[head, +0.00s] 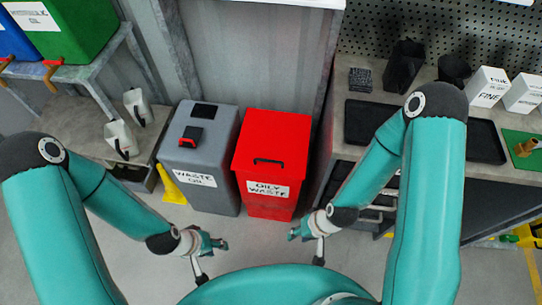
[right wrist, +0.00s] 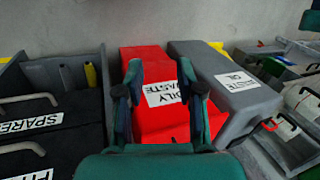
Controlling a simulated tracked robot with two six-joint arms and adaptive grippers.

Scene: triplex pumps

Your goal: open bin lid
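The red bin (head: 270,205) labelled OILY WASTE stands on the floor in the middle of the head view. Its red lid (head: 285,135) is shut, with a black handle (head: 269,161) near the front edge. The grey bin (head: 213,150) labelled WASTE OIL stands just left of it. My right gripper (head: 306,247) is open and empty, in front of the red bin. In the right wrist view its fingers (right wrist: 159,70) are apart, with the red bin (right wrist: 150,55) beyond them. My left gripper (head: 210,260) looks open and empty, in front of the grey bin.
A workbench (head: 345,152) with drawers and black trays stands right of the red bin. A shelf (head: 75,72) with green and blue containers is at the left. A yellow object (head: 171,185) is beside the grey bin. Floor in front of the bins is clear.

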